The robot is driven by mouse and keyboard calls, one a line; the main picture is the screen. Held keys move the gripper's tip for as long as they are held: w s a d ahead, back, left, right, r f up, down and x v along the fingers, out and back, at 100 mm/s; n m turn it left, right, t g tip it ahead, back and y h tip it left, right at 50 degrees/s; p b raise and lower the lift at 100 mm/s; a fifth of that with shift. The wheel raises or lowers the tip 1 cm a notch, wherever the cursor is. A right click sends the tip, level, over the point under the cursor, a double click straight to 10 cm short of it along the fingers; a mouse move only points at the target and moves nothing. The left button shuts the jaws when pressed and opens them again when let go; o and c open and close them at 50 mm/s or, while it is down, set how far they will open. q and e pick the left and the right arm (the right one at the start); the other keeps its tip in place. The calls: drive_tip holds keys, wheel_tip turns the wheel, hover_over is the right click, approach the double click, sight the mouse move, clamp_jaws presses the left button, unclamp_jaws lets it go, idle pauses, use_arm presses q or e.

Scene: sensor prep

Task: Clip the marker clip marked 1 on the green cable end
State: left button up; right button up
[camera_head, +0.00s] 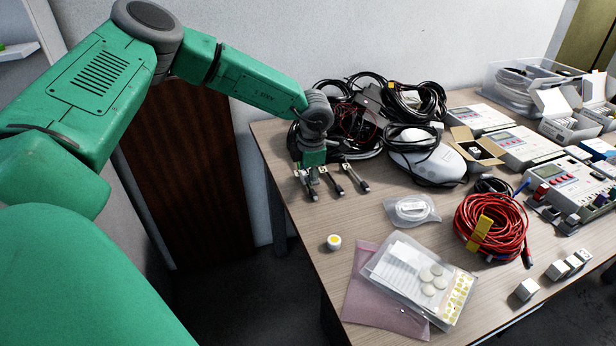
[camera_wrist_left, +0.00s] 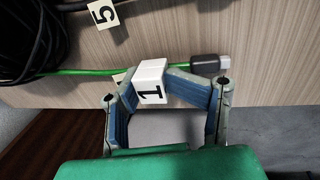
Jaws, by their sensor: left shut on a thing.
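My left gripper (camera_head: 311,190) reaches down at the table's left edge. In the left wrist view, this gripper (camera_wrist_left: 160,82) is shut on a white marker clip marked 1 (camera_wrist_left: 152,79). The green cable (camera_wrist_left: 75,71) runs across the wood, passes behind the clip and leads to a dark connector with a pale tip (camera_wrist_left: 209,63) on the right. The clip overlaps the cable near this end. I cannot tell whether it is around the cable or only in front of it. The clip is too small to make out in the head view. My right gripper is not in view.
Another clip marked 5 (camera_wrist_left: 102,12) lies beyond the cable. Dark cable coils (camera_head: 345,118) crowd the back left. A red coil (camera_head: 491,226), a plastic bag (camera_head: 412,210) and a small white-and-yellow piece (camera_head: 334,242) lie on the table (camera_head: 290,135). There is bare wood between them.

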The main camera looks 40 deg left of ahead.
use_arm(q)
drive_tip(key=shift+s+f, duration=0.1)
drive_tip(key=shift+f, duration=0.35)
idle(0.3)
drive_tip(key=o, duration=1.4)
drive_tip(key=shift+c, duration=0.2)
drive_tip(key=shift+f, duration=0.2)
drive_tip(key=shift+a, duration=0.1)
drive_tip(key=shift+r, duration=0.15)
drive_tip(key=shift+d+r, duration=0.15)
drive_tip(key=shift+d, duration=0.15)
drive_tip(key=r+p, duration=0.2)
drive_tip(key=shift+a+r+p, duration=0.3)
drive_tip(key=shift+r+p, duration=0.1)
drive_tip(key=shift+d+r+p, duration=0.15)
drive_tip(key=shift+r+p, duration=1.25)
drive_tip(key=shift+r, duration=0.2)
